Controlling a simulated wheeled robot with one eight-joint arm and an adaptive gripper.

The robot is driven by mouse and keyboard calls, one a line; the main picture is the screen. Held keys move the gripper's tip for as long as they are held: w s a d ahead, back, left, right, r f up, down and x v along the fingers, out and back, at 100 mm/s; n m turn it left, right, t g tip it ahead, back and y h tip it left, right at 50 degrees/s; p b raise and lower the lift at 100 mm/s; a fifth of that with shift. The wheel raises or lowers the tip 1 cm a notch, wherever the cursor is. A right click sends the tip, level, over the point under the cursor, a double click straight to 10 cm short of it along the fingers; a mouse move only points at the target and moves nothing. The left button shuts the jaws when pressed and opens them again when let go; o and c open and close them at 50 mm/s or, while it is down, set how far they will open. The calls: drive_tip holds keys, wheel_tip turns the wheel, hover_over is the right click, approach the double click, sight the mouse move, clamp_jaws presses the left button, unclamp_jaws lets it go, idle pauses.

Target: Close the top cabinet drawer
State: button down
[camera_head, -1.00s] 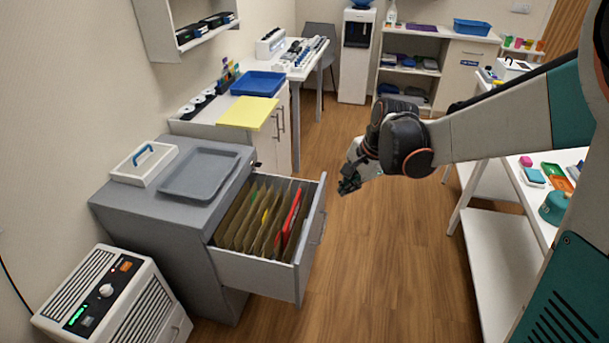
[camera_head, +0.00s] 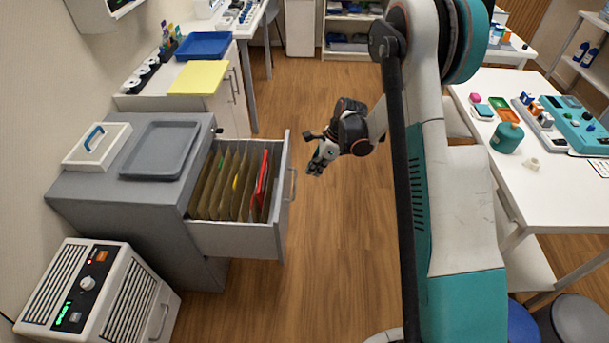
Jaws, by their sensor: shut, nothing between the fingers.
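The grey cabinet (camera_head: 120,215) stands at the left. Its top drawer (camera_head: 232,241) is pulled far out to the right and holds several olive hanging folders and a red one. The drawer front (camera_head: 284,200) faces right, with a handle (camera_head: 293,184) on its outer side. My gripper (camera_head: 316,171) is shut and empty. In the picture it is just right of the drawer front, near its far end, and a gap of floor shows between them. The fingertips are small and dark.
A grey tray (camera_head: 161,150) and a white box with a blue handle (camera_head: 97,146) lie on the cabinet top. A white device (camera_head: 95,294) stands in front of the cabinet. A white table (camera_head: 478,150) with several items is at the right. The wood floor (camera_head: 330,255) between is clear.

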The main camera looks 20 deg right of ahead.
drive_tip(key=w+a+f+b, duration=0.2)
drive_tip(key=a+f+b, duration=0.3)
drive_tip(key=a+f, duration=0.2)
drive_tip(key=shift+w+f, duration=0.15)
drive_tip(key=shift+f, duration=0.55)
drive_tip(key=shift+a, duration=0.1)
drive_tip(key=w+a, duration=0.4)
drive_tip(key=a, duration=0.9)
drive_tip(key=w+a, duration=0.4)
drive_tip(key=a, duration=0.9)
drive_tip(key=shift+w, duration=0.25)
